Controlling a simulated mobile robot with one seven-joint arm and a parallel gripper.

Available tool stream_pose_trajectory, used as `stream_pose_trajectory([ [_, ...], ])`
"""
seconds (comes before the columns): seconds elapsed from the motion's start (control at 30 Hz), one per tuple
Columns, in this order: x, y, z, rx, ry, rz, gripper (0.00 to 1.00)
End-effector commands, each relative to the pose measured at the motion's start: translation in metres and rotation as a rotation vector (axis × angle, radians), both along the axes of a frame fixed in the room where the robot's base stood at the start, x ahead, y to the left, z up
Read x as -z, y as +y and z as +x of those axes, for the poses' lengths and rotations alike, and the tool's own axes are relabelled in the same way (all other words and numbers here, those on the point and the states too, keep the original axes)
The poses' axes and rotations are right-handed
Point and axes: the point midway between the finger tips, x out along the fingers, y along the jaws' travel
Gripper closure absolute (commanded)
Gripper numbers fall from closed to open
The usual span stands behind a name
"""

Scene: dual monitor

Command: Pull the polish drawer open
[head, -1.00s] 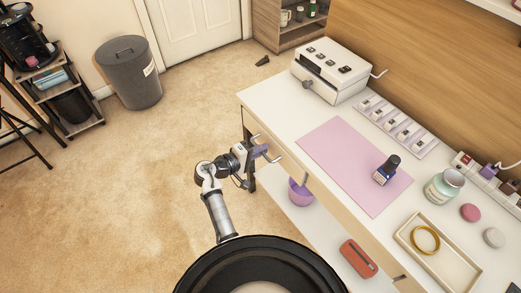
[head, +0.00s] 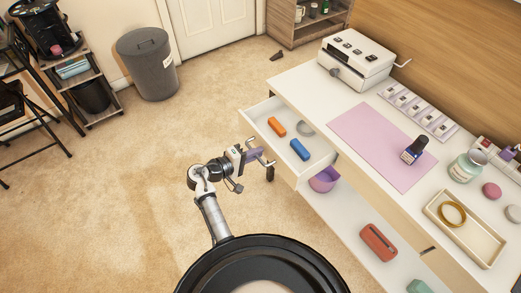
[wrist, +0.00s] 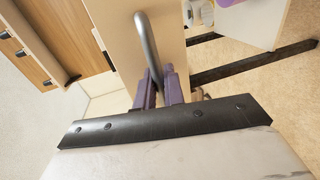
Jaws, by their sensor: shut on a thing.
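The polish drawer (head: 265,112) stands well out from the left end of the white desk in the head view. Inside lie an orange piece (head: 277,127), a blue piece (head: 299,149) and a grey curved piece (head: 305,128). Its metal bar handle (wrist: 147,42) runs between my purple fingers in the wrist view. My gripper (head: 257,154) is at the drawer front in the head view and is shut on the handle; the wrist view shows its fingertips (wrist: 158,80) around the bar. The far side of the grip is hidden.
The desk top bears a pink mat (head: 375,140), a dark polish bottle (head: 413,150), a white machine (head: 355,62) and a tray (head: 488,253). A purple bowl (head: 324,180) sits below the desk top. Carpet left of the drawer is clear; a grey bin (head: 148,67) stands farther back.

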Motion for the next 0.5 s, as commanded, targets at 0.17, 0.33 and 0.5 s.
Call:
stream_pose_trajectory([
  [0.17,-0.001,0.023,-0.015,-0.006,0.0,0.0,1.0],
  [0.33,-0.001,0.037,-0.025,-0.006,-0.002,0.0,1.0],
  [0.5,-0.001,0.043,-0.03,-0.004,-0.001,0.0,1.0],
])
